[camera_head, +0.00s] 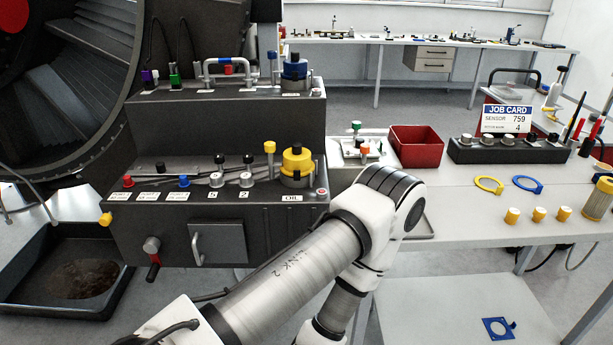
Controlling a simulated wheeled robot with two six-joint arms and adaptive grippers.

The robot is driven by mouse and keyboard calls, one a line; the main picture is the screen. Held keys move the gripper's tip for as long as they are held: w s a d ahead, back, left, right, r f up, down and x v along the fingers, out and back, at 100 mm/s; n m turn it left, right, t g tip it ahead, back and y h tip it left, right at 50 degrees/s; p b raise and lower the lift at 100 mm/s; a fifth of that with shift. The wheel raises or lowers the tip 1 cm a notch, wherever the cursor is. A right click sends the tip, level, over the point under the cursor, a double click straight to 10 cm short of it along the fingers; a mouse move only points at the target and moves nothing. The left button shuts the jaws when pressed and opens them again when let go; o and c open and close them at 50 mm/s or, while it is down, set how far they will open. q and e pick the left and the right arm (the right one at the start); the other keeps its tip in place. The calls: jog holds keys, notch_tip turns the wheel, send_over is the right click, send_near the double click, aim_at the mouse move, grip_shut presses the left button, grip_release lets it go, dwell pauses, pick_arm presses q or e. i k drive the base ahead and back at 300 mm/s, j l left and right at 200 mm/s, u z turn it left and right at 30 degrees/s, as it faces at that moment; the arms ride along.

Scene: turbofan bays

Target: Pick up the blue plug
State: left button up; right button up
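A small blue plug (183,181) sits on the sloping lower deck of the dark console, behind a white label. A red plug (127,181) sits to its left, and a small black piece (160,166) stands between them, a little further back. Neither of my grippers shows in the head view. One of my arms crosses the lower middle of the picture, bends in front of the console's right end and runs down out of the bottom edge. The blue plug is clear of this arm and fully visible.
The console (285,225) carries several levers, a yellow cap (297,158) and a blue cap (295,66). A dark drip tray (35,300) lies at lower left. The right table holds a red bin (416,146), a blue ring (527,184) and a yellow ring (488,185).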

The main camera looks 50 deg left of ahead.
aim_at(184, 182)
jog(key=u, duration=2.3)
